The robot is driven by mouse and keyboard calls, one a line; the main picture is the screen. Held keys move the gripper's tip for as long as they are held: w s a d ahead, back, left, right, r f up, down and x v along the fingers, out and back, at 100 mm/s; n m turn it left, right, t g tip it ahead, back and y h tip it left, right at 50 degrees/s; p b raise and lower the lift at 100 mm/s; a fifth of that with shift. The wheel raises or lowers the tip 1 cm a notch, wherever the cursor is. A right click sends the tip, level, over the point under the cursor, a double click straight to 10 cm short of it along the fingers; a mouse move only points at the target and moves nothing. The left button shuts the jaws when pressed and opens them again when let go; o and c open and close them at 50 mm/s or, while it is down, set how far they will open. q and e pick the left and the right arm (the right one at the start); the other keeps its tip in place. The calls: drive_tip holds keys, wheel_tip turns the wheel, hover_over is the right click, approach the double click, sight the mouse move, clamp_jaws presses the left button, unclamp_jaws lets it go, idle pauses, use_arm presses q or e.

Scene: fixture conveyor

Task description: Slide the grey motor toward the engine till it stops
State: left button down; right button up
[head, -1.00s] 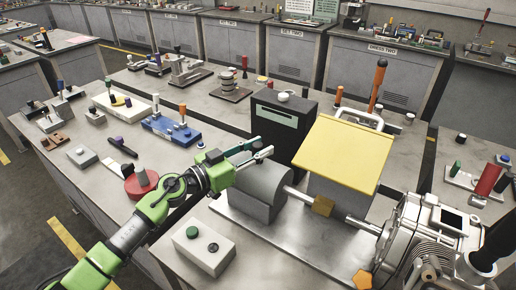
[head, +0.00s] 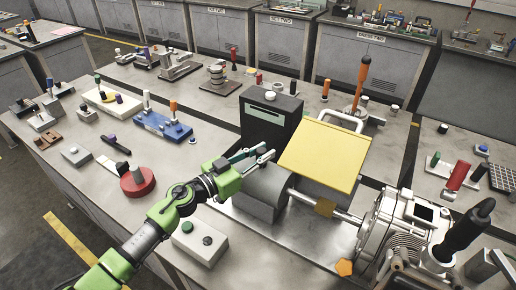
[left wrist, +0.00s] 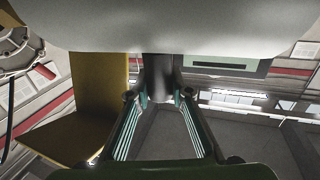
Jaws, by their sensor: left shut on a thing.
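The grey motor (head: 264,194) sits on a metal base plate (head: 305,238), left of the yellow cover (head: 325,157). My left gripper (head: 254,158) is at the motor's upper back side. In the left wrist view, the left fingers (left wrist: 160,108) are on either side of a dark post (left wrist: 159,75) just below a pale grey body, which looks like the motor. The exact contact is hard to see. My right gripper does not show.
A black box (head: 270,124) stands close behind the left gripper. A button box (head: 199,245) is in front, left of the motor. A red round base (head: 137,184) and a blue fixture (head: 163,127) are to the left. A black handle (head: 465,230) rises at the engine.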

use_arm(q)
drive_tip(key=shift+s+d, duration=0.15)
drive_tip(key=shift+d, duration=0.05)
drive_tip(key=c, duration=2.2)
unclamp_jaws()
drive_tip(key=o, duration=0.4)
drive_tip(key=shift+d, duration=0.1)
drive_tip(key=shift+s+a, duration=0.2)
drive_tip(key=shift+a, duration=0.25)
drive_tip(key=v, duration=1.1)
drive_tip(key=shift+s+d, duration=0.1)
drive_tip(key=shift+s, duration=0.15)
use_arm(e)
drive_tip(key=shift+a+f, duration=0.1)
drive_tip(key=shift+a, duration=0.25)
